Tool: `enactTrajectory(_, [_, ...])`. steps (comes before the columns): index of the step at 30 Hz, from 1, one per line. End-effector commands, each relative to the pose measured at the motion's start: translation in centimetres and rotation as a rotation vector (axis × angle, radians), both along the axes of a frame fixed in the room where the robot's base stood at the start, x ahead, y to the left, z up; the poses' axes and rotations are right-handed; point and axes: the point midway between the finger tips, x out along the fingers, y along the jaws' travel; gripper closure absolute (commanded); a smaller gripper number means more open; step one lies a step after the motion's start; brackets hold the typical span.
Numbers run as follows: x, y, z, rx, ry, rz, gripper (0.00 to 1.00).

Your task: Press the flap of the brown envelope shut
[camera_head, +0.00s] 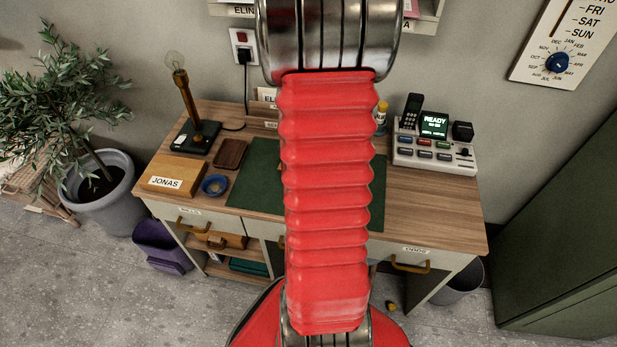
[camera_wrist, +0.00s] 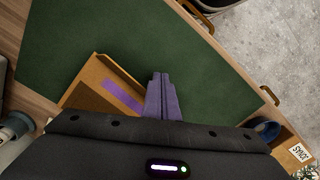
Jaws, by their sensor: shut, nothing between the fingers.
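In the wrist view the brown envelope (camera_wrist: 82,97) lies on the green desk mat (camera_wrist: 110,35). A purple strip (camera_wrist: 122,98) runs across it, and a lighter brown edge slopes along its upper side. I cannot tell how far the flap stands up. My gripper (camera_wrist: 160,76) has purple fingers that are shut and empty. They appear beside the right end of the envelope in the picture; whether they touch it I cannot tell. My wrist housing hides the envelope's lower part. In the head view my red arm hides the gripper and most or all of the envelope.
The wooden desk (camera_head: 430,210) holds a JONAS box (camera_head: 172,178), a blue bowl (camera_head: 215,185), a brown tray (camera_head: 230,154) and a bulb lamp (camera_head: 190,110) at left. A button console (camera_head: 433,150) stands at right. The mat's visible far part in the wrist view is clear.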

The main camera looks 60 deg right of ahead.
Motion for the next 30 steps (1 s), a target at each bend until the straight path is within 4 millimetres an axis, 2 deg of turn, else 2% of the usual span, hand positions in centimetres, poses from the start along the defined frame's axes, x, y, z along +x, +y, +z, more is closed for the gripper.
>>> enactTrajectory(30, [0.8,-2.7,0.0,0.000,0.000,0.000,1.00])
